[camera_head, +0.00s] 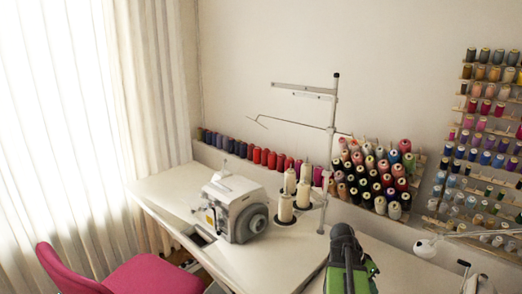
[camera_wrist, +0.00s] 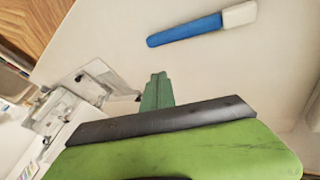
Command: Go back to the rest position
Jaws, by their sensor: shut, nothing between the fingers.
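My gripper (camera_wrist: 157,90) shows in the wrist view as green fingers closed together, with nothing between them. It is above a pale table top (camera_wrist: 250,85). In the head view my black and green arm stands at the bottom, right of centre, in front of the white table (camera_head: 270,258); the fingertips cannot be made out there.
In the wrist view a blue tool with a white end (camera_wrist: 188,30) lies beyond the fingers. A white sewing machine (camera_head: 232,207) stands left of my arm, beside white thread cones (camera_head: 286,208) and a tall metal stand (camera_head: 329,150). A pink chair (camera_head: 150,275) is at lower left. Thread racks (camera_head: 375,180) line the wall.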

